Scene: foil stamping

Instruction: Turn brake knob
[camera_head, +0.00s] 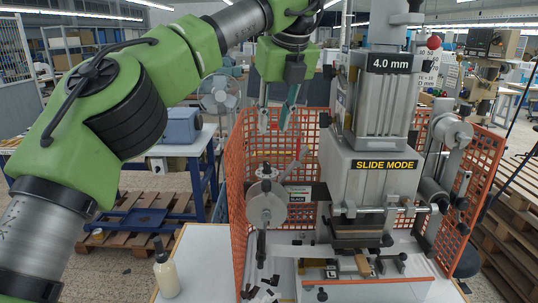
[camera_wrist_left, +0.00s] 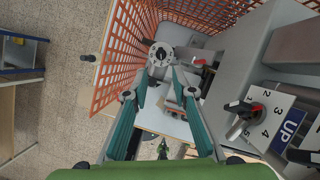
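A round metal reel disc (camera_head: 266,204) with a small hub at its centre is mounted on the left side of the stamping machine (camera_head: 370,185). It also shows in the left wrist view (camera_wrist_left: 161,54), just beyond the fingertips. I cannot tell for certain which part is the brake knob; the hub (camera_wrist_left: 161,53) is the knob-like part there. My left gripper (camera_head: 274,128) hangs fingers-down above the disc, apart from it. In the left wrist view its two teal fingers (camera_wrist_left: 162,76) are spread with nothing between them. My right gripper is not in view.
An orange mesh guard (camera_head: 236,175) stands around the machine's left and back. A black lever with a red base (camera_wrist_left: 242,108) is by a numbered dial (camera_wrist_left: 262,118). A cream bottle (camera_head: 166,272) stands on the white table (camera_head: 205,265). Space above the disc is free.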

